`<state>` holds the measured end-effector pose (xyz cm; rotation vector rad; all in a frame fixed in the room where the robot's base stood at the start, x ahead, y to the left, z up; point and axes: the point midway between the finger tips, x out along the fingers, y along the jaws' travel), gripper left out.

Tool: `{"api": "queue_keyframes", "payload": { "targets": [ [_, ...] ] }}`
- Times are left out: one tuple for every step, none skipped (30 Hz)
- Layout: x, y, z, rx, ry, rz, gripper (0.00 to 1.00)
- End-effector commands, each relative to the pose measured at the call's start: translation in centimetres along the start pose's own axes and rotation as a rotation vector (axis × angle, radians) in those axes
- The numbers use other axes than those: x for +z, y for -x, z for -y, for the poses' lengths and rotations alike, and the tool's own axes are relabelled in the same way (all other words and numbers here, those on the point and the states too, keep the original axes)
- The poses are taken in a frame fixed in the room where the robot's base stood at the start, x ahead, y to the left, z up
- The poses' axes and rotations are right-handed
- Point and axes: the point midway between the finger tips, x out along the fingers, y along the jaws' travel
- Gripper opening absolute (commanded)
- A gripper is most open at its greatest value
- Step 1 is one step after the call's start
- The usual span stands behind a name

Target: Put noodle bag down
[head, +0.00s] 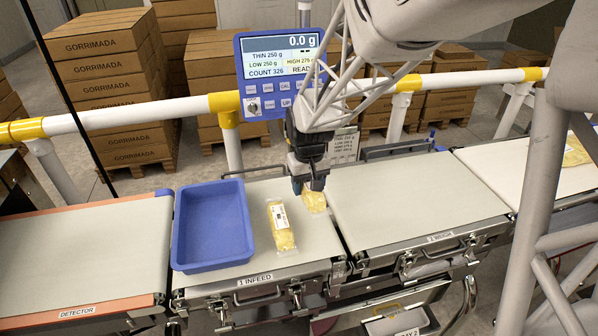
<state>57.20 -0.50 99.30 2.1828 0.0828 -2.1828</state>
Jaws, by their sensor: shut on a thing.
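My gripper (309,187) points down over the right edge of the belt labelled 1 INFEED (318,262). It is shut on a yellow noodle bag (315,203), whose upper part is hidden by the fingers. I cannot tell whether this bag touches the belt. A second noodle bag (281,226), clear with a white label, lies on the infeed belt just left of the gripper. A third yellow bag (575,152) lies on the far right belt.
An empty-looking blue tray (212,266) stands on the infeed's left part. The weigh belt (420,200) to the right is bare. The blue display (281,70) reads 0.0 g. A white and yellow rail (150,114) runs behind the belts.

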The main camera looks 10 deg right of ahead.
Motion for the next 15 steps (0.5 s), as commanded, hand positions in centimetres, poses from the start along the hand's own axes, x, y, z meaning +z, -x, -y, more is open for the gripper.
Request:
{"api": "queue_keyframes", "payload": {
  "targets": [
    [0.0,0.0,0.0,0.0,0.0,-0.001,0.24],
    [0.0,0.0,0.0,0.0,0.0,-0.001,0.24],
    [0.0,0.0,0.0,0.0,0.0,-0.001,0.24],
    [0.0,0.0,0.0,0.0,0.0,-0.001,0.24],
    [0.0,0.0,0.0,0.0,0.0,-0.001,0.24],
    [0.0,0.0,0.0,0.0,0.0,-0.001,0.24],
    [0.0,0.0,0.0,0.0,0.0,-0.001,0.24],
    [0.0,0.0,-0.1,0.0,0.0,-0.001,0.24],
    [0.1,0.0,-0.1,0.0,-0.001,-0.001,0.24],
    [0.1,0.0,-0.2,0.0,-0.001,-0.001,0.24],
    [0.1,0.0,-0.3,0.0,-0.002,-0.001,0.24],
    [0.2,-0.1,-0.4,0.0,-0.002,-0.001,0.24],
    [0.3,-0.1,-0.6,0.0,-0.003,-0.001,0.23],
    [0.5,-0.1,-0.8,0.0,-0.003,-0.001,0.23],
    [0.7,-0.2,-1.1,0.0,-0.005,-0.001,0.23]
  ]
}}
